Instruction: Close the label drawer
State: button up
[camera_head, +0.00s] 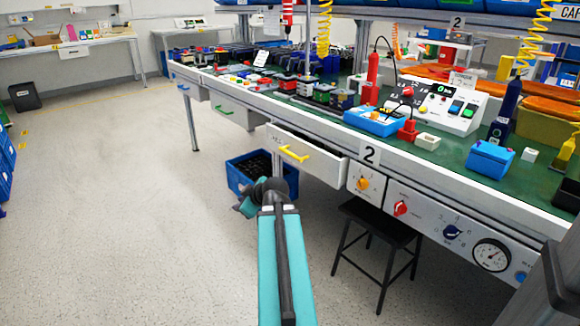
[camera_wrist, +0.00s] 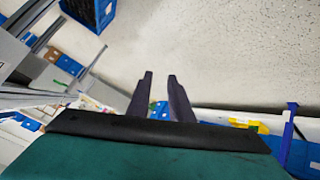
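A pale drawer with a yellow handle (camera_head: 294,154) stands pulled out from under the green-topped bench. Its face carries small print too small to read. Two other drawers, one with a green handle (camera_head: 223,110) and one with a blue handle (camera_head: 183,87), sit further left along the bench and look shut. My gripper (camera_wrist: 160,76) shows in the wrist view with two dark fingers apart and nothing between them. In the head view my arm reaches up from below to just below and left of the yellow-handled drawer. The fingers are not clear there.
A blue crate (camera_head: 234,180) with dark contents stands on the floor behind my wrist. A dark stool (camera_head: 380,222) stands under the bench at right. A panel with knobs (camera_head: 425,221) and a gauge lines the bench front. The floor at left is clear.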

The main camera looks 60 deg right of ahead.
jog(key=s+d+r+t+h+b, duration=0.2)
jog(key=s+d+r+h+b, duration=0.2)
jog(key=s+d+r+b, duration=0.4)
jog(key=n+h+b, duration=0.2)
jog(key=h+b, duration=0.1)
jog(key=b, duration=0.1)
send_near(292, 155)
jog(key=s, duration=0.2)
jog(key=shift+w+a+t, duration=0.2)
jog(key=shift+a+t, duration=0.1)
jog(key=shift+a, duration=0.2)
jog(key=shift+w+d+r+p, duration=0.1)
jog(key=shift+w+d+p, duration=0.3)
jog(key=shift+p, duration=1.3)
jog(key=p+x, duration=0.1)
jog(key=p, duration=0.5)
jog(key=shift+w+d, duration=0.1)
jog(key=shift+w, duration=0.25)
jog(key=p+x, duration=0.2)
jog(key=p, duration=0.2)
jog(key=shift+w+d+f+p, duration=0.2)
jog(key=shift+w+d+p, duration=0.05)
jog(key=shift+p, duration=0.65)
jog(key=shift+x, duration=0.9)
jog(key=shift+f+b+x, duration=0.2)
jog(key=shift+b+x, duration=0.35)
jog(key=shift+x, duration=2.7)
